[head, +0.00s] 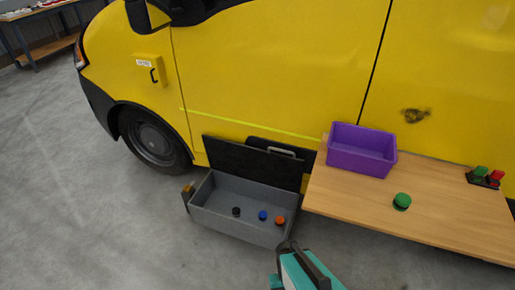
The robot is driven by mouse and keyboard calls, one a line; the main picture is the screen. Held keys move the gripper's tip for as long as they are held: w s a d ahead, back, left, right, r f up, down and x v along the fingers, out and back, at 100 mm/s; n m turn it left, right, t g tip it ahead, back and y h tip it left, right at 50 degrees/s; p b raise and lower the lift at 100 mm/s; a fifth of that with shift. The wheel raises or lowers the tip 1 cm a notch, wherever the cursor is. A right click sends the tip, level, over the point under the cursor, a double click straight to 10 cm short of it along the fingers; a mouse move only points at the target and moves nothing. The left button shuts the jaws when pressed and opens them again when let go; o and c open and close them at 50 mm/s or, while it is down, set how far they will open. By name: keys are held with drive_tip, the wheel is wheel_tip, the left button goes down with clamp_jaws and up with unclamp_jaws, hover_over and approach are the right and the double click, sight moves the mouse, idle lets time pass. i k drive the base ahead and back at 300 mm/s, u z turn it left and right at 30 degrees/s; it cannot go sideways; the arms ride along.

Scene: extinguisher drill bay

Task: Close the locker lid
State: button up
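The locker (217,222) is a grey open-topped box low beside the yellow vehicle. Its black lid (235,160) stands raised along the back edge, with a pale handle (281,152) near its right end. Inside the box lie a black piece (236,211), a blue piece (262,215) and an orange piece (280,220). My gripper (289,247), teal and black, is at the bottom of the view, in front of the locker's right front corner. It appears apart from the lid. Its fingers cannot be made out clearly.
A wooden table (430,225) to the right carries a purple bin (357,163), a green round piece (402,201) and a rack with green and red pieces (484,177). The yellow vehicle (270,70) blocks the back. Grey floor (90,220) is clear on the left.

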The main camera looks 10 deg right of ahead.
sight(269, 168)
drive_tip(key=u, duration=0.1)
drive_tip(key=i, duration=0.95)
drive_tip(key=z, duration=0.05)
